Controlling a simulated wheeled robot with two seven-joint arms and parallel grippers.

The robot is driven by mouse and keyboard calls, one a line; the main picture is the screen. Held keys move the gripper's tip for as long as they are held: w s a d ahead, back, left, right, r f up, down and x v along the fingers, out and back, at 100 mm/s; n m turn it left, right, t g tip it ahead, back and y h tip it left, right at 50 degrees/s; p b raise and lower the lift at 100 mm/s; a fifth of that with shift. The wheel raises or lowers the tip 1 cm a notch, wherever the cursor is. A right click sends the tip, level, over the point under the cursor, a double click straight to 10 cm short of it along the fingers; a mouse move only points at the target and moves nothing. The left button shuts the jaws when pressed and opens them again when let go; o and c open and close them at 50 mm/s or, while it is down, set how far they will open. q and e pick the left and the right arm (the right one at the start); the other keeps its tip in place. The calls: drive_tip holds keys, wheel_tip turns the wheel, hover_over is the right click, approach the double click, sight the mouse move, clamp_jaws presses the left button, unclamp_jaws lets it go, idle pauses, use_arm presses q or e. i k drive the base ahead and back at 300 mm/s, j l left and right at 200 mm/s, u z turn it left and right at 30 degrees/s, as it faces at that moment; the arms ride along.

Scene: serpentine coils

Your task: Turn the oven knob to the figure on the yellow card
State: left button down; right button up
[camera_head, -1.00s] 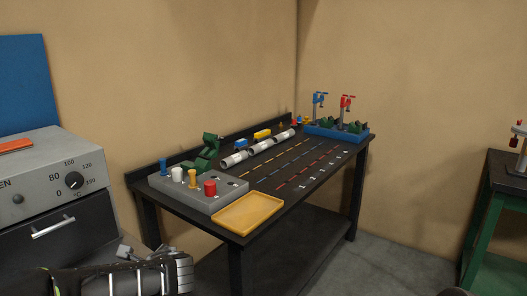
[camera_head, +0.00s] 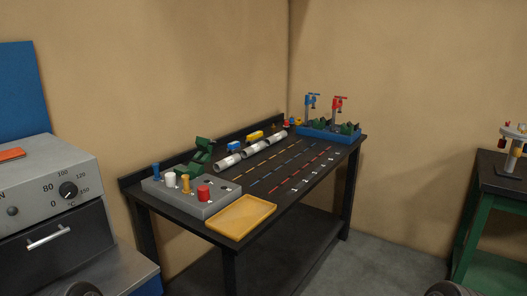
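The grey oven (camera_head: 30,172) stands at the left edge, partly cut off by the frame. I see no yellow card in this view. Neither of my grippers is in view. Only dark rounded parts, probably of my arms, show at the bottom edge.
A silver handle (camera_head: 48,237) crosses the oven's dark door. A smaller knob (camera_head: 12,211) sits left of the dial. A black workbench (camera_head: 285,205) with a yellow tray (camera_head: 241,216) and a grey peg block (camera_head: 213,205) stands right of the oven. A green-legged table (camera_head: 490,222) is far right.

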sight(68, 190)
drive_tip(key=u, duration=1.5)
drive_tip(key=k+l+z, duration=0.1)
drive_tip(key=l+z, duration=0.15)
drive_tip(key=l, duration=0.2)
drive_tip(key=k+l+z, duration=0.1)
drive_tip(key=l+z, duration=0.2)
drive_tip(key=l, duration=0.2)
